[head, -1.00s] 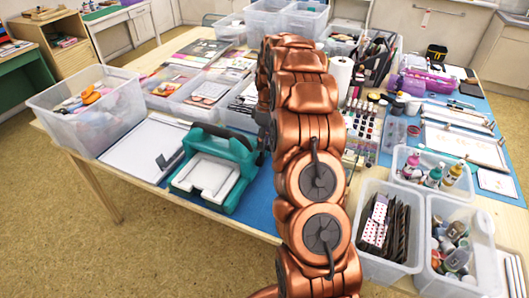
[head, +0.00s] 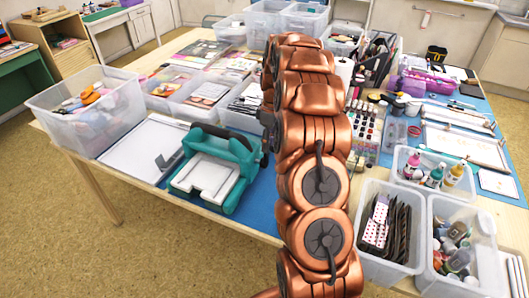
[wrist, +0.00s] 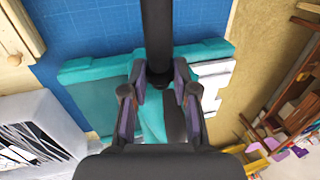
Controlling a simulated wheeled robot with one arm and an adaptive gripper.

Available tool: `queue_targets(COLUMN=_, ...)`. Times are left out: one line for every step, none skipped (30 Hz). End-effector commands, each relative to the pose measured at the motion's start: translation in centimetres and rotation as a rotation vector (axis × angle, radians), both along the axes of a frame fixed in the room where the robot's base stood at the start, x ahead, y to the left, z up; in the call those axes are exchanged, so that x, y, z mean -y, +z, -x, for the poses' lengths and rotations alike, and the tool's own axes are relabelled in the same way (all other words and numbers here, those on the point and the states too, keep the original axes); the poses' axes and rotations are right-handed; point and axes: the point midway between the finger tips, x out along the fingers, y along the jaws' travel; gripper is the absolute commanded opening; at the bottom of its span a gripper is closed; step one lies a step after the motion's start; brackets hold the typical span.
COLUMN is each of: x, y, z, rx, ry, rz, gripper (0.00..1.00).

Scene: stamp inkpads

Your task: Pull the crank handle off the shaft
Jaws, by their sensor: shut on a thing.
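The teal press machine (head: 240,172), with a white bed and a dark bar on top, stands near the front edge of the table. It also shows in the wrist view (wrist: 95,70), below my gripper. A dark round bar, which looks like the crank handle (wrist: 157,35), runs from the top edge of the wrist view down between the fingers. My gripper (wrist: 160,78) has its purple-padded fingers on both sides of this bar's end and is shut on it. My arm hides the gripper, the handle and the shaft in the head view.
A clear bin of craft items (head: 88,125) stands left of the machine, with a white board (head: 140,150) between them. The floor in front is free.

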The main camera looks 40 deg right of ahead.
Motion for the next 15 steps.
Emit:
queue_targets(x=0.0, y=0.3, z=0.0, rx=0.002, ry=0.0, rz=0.001, gripper=0.0)
queue_targets(x=0.0, y=0.4, z=-0.1, rx=0.002, ry=0.0, rz=0.001, gripper=0.0)
queue_targets(x=0.0, y=0.6, z=-0.1, rx=0.003, ry=0.0, rz=0.002, gripper=0.0)
queue_targets(x=0.0, y=0.8, z=-0.1, rx=0.003, ry=0.0, rz=0.002, gripper=0.0)
queue_targets(x=0.0, y=1.0, z=-0.1, rx=0.003, ry=0.0, rz=0.002, gripper=0.0)
queue_targets(x=0.0, y=1.3, z=-0.1, rx=0.003, ry=0.0, rz=0.002, gripper=0.0)
queue_targets(x=0.0, y=1.5, z=-0.1, rx=0.002, ry=0.0, rz=0.001, gripper=0.0)
queue_targets(x=0.0, y=1.7, z=-0.1, rx=0.002, ry=0.0, rz=0.001, gripper=0.0)
queue_targets(x=0.0, y=1.9, z=-0.1, rx=0.001, ry=0.0, rz=0.0, gripper=0.0)
queue_targets(x=0.0, y=2.1, z=0.0, rx=0.001, ry=-0.001, rz=0.0, gripper=0.0)
queue_targets(x=0.0, y=2.3, z=0.0, rx=0.001, ry=-0.001, rz=0.0, gripper=0.0)
queue_targets(x=0.0, y=2.6, z=0.0, rx=0.001, ry=-0.001, rz=0.0, gripper=0.0)
queue_targets(x=0.0, y=2.7, z=0.0, rx=0.001, ry=-0.001, rz=0.0, gripper=0.0)
queue_targets(x=0.0, y=2.9, z=0.0, rx=0.001, ry=-0.001, rz=0.0, gripper=0.0)
queue_targets(x=0.0, y=3.2, z=-0.1, rx=0.001, ry=-0.001, rz=0.0, gripper=0.0)
